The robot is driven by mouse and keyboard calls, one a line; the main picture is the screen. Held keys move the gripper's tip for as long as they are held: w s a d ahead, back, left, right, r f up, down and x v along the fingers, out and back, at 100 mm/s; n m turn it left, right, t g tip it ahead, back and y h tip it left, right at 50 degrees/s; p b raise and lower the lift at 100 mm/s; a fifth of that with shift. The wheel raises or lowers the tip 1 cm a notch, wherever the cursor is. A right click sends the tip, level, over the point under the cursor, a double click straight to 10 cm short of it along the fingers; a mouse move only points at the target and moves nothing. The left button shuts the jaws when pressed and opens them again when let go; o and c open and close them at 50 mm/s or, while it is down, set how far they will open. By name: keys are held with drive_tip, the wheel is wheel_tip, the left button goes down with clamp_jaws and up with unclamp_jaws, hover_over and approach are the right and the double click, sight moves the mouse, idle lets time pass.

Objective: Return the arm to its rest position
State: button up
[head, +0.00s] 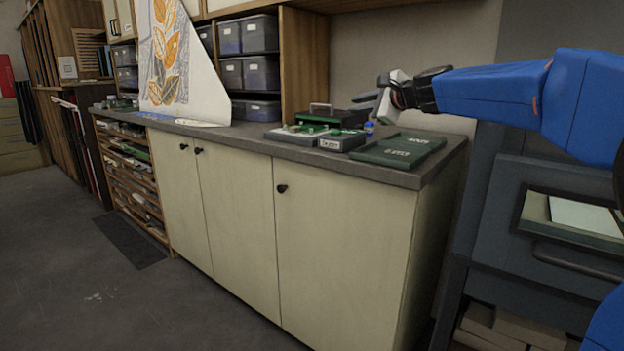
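My blue arm (495,90) reaches in from the right edge in the head view, roughly level. Its grey and black gripper (372,90) points left above the right part of the worktop (235,136). It appears clear of the worktop. The fingers are small and seen at an angle, so their gap is unclear. I see no held object, but the finger area is too small to be sure.
Below my gripper are a dark green mat (398,150), a grey tray (283,136) with green pieces, a labelled box (342,141) and a dark case (325,116). A blue-grey cabinet (500,215) stands at right. The floor (60,240) at left is mostly clear.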

drive_tip(key=s+d+f+n+g+h, duration=0.2)
drive_tip(key=s+d+f+n, duration=0.3)
drive_tip(key=s+f, duration=0.7)
drive_tip(key=s+d+f+n+g+h, duration=0.3)
drive_tip(key=s+d+f+n, duration=0.2)
drive_tip(key=s+f, duration=0.8)
drive_tip(key=s+d+f+n+g+h, duration=0.3)
drive_tip(key=s+f, duration=0.9)
drive_tip(key=s, duration=1.3)
drive_tip(key=d+n, duration=0.2)
drive_tip(key=n, duration=0.2)
drive_tip(key=shift+s+d+f+n, duration=0.3)
drive_tip(key=shift+o, duration=0.2)
